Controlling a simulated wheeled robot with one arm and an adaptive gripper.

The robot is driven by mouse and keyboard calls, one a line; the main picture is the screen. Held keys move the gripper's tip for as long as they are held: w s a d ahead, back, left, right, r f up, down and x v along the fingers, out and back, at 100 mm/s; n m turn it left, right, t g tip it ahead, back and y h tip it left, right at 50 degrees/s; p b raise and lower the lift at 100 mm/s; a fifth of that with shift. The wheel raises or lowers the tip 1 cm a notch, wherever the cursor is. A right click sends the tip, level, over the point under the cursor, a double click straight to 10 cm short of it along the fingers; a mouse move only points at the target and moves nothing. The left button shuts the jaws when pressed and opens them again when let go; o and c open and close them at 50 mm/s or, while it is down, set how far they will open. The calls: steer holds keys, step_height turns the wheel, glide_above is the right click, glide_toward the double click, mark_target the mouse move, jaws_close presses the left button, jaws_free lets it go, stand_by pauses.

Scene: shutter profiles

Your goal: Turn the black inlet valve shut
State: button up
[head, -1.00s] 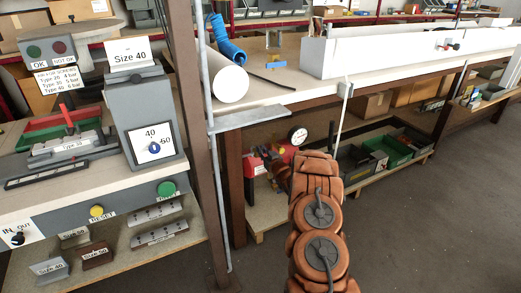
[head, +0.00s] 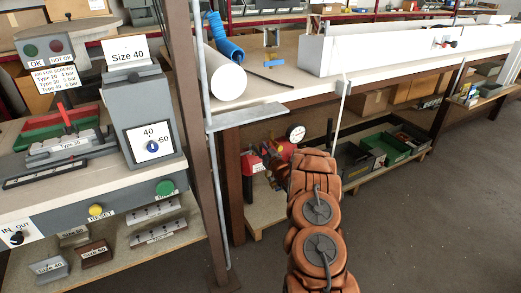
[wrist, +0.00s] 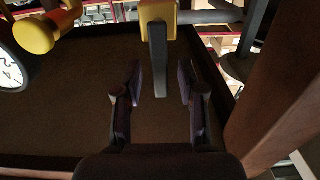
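A black lever (wrist: 158,60) hangs from a yellow block (wrist: 157,12) at the top middle of the wrist view. It looks like the black inlet valve's handle. My gripper (wrist: 158,88) is open, its two dark fingers apart on either side of the lever's lower end. I see a gap on both sides, with no clear contact. In the head view my orange arm reaches towards a red machine (head: 252,168) with a round gauge (head: 295,132) under the bench. My arm hides the gripper and lever there.
In the wrist view, a yellow cylinder (wrist: 50,33) and a white gauge (wrist: 10,68) are at left. A black part (wrist: 240,62) and a brown post (wrist: 285,95) are at right. In the head view, green and dark bins (head: 390,148) stand on the low shelf at right.

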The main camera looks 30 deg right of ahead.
steer(key=s+a, duration=0.1)
steer(key=s, duration=1.1)
stand_by(0.8)
